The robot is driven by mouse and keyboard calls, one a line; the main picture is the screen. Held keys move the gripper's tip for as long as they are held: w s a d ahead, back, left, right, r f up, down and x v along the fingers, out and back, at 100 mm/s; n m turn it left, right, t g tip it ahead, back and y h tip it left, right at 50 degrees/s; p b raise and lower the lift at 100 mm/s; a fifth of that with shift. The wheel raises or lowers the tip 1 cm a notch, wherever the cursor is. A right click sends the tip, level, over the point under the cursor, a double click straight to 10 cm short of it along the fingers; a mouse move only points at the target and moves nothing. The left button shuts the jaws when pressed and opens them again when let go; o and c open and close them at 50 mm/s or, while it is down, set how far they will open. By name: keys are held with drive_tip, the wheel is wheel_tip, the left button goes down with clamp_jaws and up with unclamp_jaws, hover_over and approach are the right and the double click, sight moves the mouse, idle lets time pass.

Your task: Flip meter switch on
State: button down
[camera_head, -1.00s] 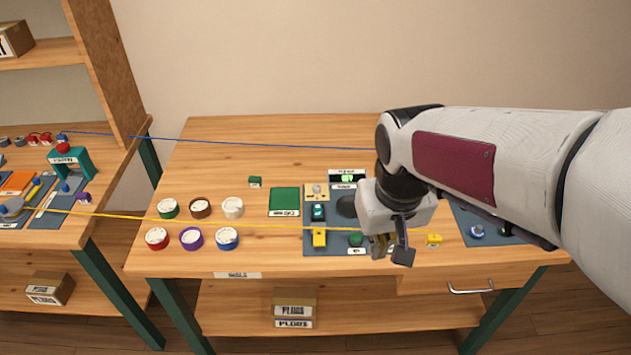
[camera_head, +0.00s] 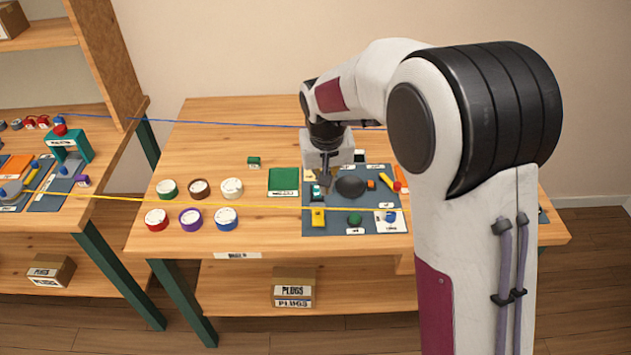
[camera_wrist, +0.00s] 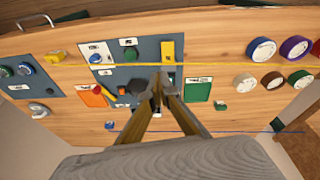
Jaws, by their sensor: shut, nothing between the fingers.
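My gripper (camera_head: 325,184) points down over the back left part of the grey panel (camera_head: 330,228). Its fingers are together and empty; in the wrist view the fingertips (camera_wrist: 160,82) meet over the panel. The meter and the small switch on the beige plate at the panel's back left are mostly covered by my gripper and its fingers. I cannot tell the switch's position, nor whether the fingertips touch it. A teal part (camera_head: 316,193) and a yellow part (camera_head: 317,218) sit just in front of the fingers.
A black dome (camera_head: 350,187), a green knob (camera_head: 355,219) and a blue knob (camera_head: 390,216) stand on the panel. A green plate (camera_head: 283,181) lies left of it, with several coloured round lids farther left. A yellow cable (camera_head: 250,206) and a blue cable (camera_head: 220,124) cross the view.

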drive_tip(key=w+a+r+m+t, duration=0.1)
drive_tip(key=w+a+r, duration=0.1)
drive_tip(key=w, duration=0.5)
drive_tip(key=shift+w+t, duration=0.25)
drive_tip(key=shift+t, duration=0.15)
hover_over(315, 187)
drive_tip(key=s, duration=0.2)
drive_tip(key=f, duration=1.1)
drive_tip(key=shift+w+d, duration=0.1)
drive_tip(key=shift+w, duration=0.1)
drive_tip(key=shift+x, duration=1.05)
drive_tip(key=shift+s+f, duration=0.1)
drive_tip(key=shift+s, duration=0.05)
